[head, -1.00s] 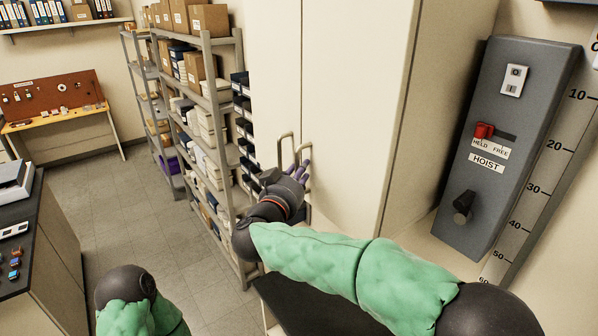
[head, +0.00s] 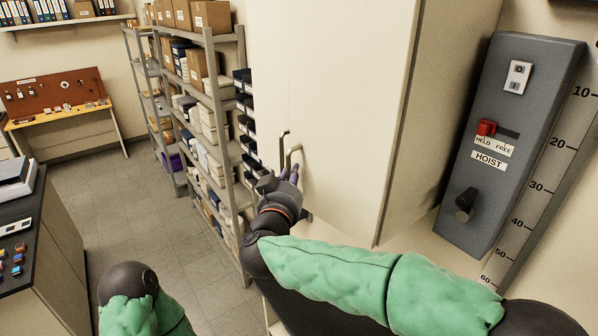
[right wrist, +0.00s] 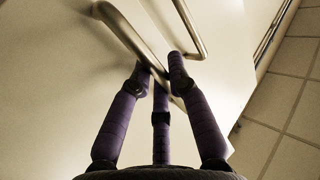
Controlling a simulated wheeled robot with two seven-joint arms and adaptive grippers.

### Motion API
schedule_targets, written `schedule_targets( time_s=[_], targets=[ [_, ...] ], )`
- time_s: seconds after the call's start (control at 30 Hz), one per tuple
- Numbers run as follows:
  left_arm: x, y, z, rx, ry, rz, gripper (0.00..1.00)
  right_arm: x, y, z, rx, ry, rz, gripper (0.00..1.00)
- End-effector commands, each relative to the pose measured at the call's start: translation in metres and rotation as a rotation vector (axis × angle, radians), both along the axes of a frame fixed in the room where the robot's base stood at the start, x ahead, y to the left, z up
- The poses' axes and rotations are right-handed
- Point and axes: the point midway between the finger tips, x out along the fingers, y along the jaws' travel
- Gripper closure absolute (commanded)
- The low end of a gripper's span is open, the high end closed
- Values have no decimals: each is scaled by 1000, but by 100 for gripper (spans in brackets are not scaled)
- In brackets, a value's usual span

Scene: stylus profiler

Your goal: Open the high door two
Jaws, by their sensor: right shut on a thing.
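The tall cream cabinet fills the middle of the head view, and its near door (head: 345,110) shows as a broad pale panel. Its bent metal bar handle (head: 294,157) is in my right gripper (head: 287,178). A second handle (head: 284,143) shows just left of it. In the right wrist view, the purple fingers of my right gripper (right wrist: 160,72) are shut on the thick handle (right wrist: 122,32); the other handle (right wrist: 190,30) is close by and apart from the fingers. Whether a gap shows between the doors is hard to tell. My left gripper is out of view.
A grey hoist control box (head: 508,140) is mounted right of the cabinet. A grey shelving rack (head: 208,110) with boxes stands behind and left of it. A dark-topped counter (head: 38,240) is at the left. The floor (head: 110,190) between counter and rack is clear.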

Motion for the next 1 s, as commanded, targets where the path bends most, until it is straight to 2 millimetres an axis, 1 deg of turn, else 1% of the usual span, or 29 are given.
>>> schedule_targets(
  time_s=[0.03,0.17,0.3,0.47,0.6,0.8,1.0],
  targets=[
    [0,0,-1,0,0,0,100,-9,4,1,0,-1,41,100],
    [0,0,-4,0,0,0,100,-30,15,0,0,-1,159,100],
    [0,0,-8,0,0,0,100,-57,25,0,0,-3,292,100],
    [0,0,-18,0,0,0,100,-88,32,-1,1,-4,444,100],
    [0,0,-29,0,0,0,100,-112,34,-2,3,-4,562,100],
    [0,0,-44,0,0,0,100,-133,35,-1,4,-6,668,100],
    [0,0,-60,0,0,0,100,-149,34,-2,4,-7,744,100]
  ],
)
